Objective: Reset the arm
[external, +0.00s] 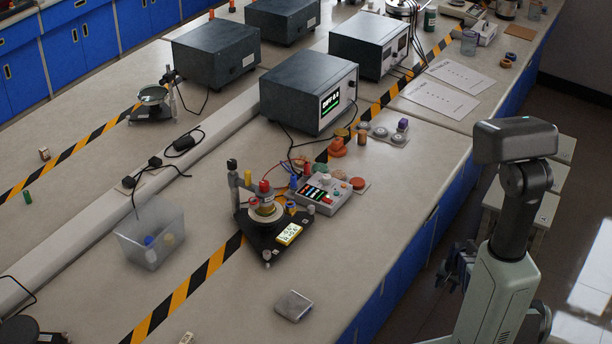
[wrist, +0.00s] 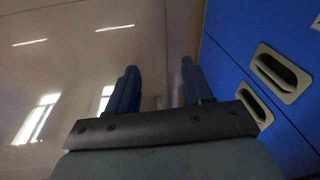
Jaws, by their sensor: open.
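In the wrist view, my gripper (wrist: 158,86) shows two dark blue fingers set well apart, with nothing between them. Beyond the fingers are the shiny floor and a blue cabinet front (wrist: 255,60). In the external view, my arm (external: 500,270) stands at the right, beside the bench's right edge and clear of the objects on it. Dark parts beside the arm are small and partly hidden, so I cannot clearly make out the fingers there.
The bench (external: 385,205) holds a black instrument (external: 270,235), a control box (external: 320,193), a clear bin (external: 150,235), a metallic block (external: 293,305) and several dark equipment boxes (external: 305,90). Bare bench top lies along its near right edge. Light drawer units (external: 545,205) stand behind my arm.

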